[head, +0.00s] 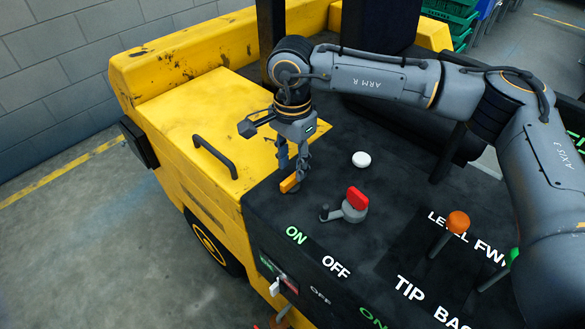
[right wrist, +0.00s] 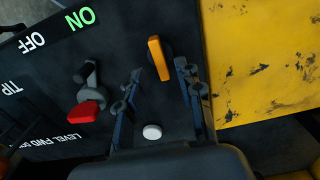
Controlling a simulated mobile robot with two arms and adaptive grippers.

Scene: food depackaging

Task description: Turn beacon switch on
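An orange rotary knob (head: 290,184) sits on the black panel beside the yellow hood; it shows fully in the right wrist view (right wrist: 159,58). A red-handled switch (head: 356,200) stands near the ON and OFF labels, also in the right wrist view (right wrist: 90,95). A small toggle (head: 275,286) is on the panel's front face beside a green and red label. No readable label says which is the beacon switch. My right gripper (head: 293,168) points down over the orange knob, fingers open and spread on either side of it (right wrist: 158,68). Contact cannot be told. My left gripper is not in view.
A white round button (head: 361,159) lies between the right arm and the red switch. An orange-topped lever (head: 452,232) and a green-topped lever (head: 500,268) stand at the right. A black handle (head: 215,155) rises from the yellow hood (head: 195,120).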

